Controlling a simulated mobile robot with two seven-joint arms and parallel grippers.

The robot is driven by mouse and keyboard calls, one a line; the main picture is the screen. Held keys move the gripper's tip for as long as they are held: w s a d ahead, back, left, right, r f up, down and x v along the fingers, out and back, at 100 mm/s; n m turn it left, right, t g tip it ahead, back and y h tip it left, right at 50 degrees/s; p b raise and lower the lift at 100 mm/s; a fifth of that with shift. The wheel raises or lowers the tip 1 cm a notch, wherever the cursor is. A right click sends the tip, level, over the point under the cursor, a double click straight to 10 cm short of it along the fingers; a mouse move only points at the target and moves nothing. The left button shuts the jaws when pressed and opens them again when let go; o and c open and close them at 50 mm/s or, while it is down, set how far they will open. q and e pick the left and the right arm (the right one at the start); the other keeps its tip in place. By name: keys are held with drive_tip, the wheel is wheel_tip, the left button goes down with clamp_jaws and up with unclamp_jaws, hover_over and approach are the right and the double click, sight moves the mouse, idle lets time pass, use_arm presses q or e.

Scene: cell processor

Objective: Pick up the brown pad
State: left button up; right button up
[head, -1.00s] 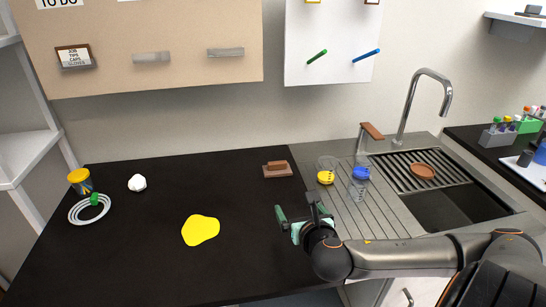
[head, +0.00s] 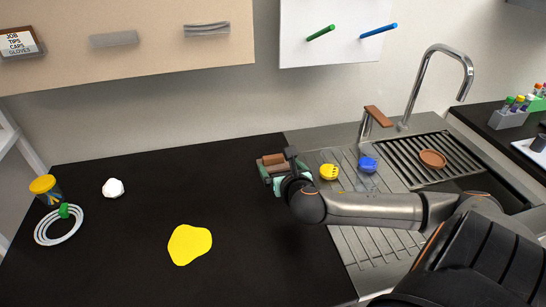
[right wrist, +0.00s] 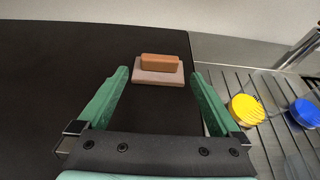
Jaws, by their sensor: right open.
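The brown pad (right wrist: 160,75) lies flat on the black counter near the sink's left edge. It has a raised brown block handle on a paler, pinkish-brown base. In the head view the pad (head: 273,159) is partly hidden by my right gripper (head: 277,176). In the right wrist view my right gripper (right wrist: 159,86) is open, with its two green fingers apart and nothing between them. The pad sits just beyond the fingertips, roughly centred between them. My left gripper is not in view.
A yellow-lidded jar (head: 329,172) and a blue-lidded jar (head: 367,165) stand right of the gripper on the steel drainboard (head: 375,243). A yellow spill (head: 190,245) lies on the counter (head: 120,250). A white crumpled lump (head: 113,188) and ringed plate (head: 47,234) are farther left.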

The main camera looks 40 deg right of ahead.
sight(274, 158)
drive_tip(key=shift+x, duration=3.9)
drive_tip(key=shift+r, duration=0.15)
drive_tip(key=c, duration=1.2)
